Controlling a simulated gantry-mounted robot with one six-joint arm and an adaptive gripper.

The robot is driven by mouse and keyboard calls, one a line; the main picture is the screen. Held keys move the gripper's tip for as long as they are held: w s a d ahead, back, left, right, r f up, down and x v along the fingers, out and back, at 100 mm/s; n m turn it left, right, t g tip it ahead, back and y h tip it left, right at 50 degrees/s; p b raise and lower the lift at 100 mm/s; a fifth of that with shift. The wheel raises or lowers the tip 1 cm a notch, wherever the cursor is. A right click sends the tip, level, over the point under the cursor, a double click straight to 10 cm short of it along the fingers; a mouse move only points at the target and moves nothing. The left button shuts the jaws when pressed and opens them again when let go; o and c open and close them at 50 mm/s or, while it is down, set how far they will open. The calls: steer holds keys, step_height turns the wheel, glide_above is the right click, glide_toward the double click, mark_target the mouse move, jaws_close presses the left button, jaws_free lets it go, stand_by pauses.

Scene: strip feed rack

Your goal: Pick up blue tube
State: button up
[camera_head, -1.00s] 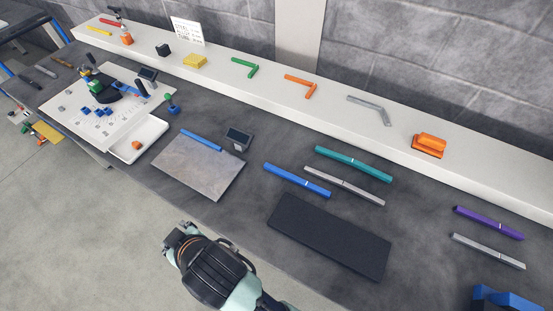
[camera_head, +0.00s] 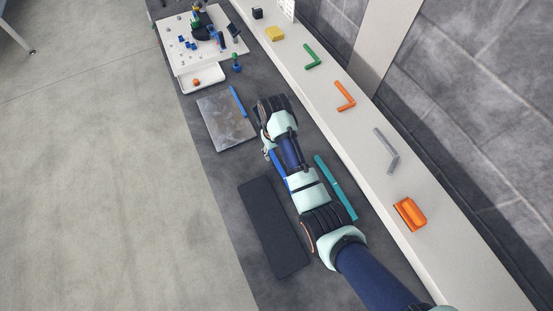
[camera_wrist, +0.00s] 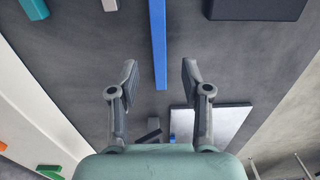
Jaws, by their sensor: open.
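The blue tube (camera_head: 279,172) lies on the dark bench. In the head view my arm covers part of it. In the wrist view the blue tube (camera_wrist: 158,40) runs from the top edge down to between my fingertips. My gripper (camera_wrist: 158,70) is open and empty, with one finger on each side of the tube's near end. The tube is apart from both fingers in the picture; I cannot tell the height gap.
A teal tube (camera_head: 335,187) lies right of my arm, and a grey tube (camera_wrist: 110,4) shows in the wrist view. A black mat (camera_head: 272,225) and a grey plate (camera_head: 227,117) lie to the left. A long white shelf (camera_head: 365,140) stands right.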

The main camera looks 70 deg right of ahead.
mark_target(275, 159)
step_height(275, 159, down, 5)
steer(key=shift+d+f+b, duration=0.1)
steer(key=shift+b, duration=0.6)
jaws_close()
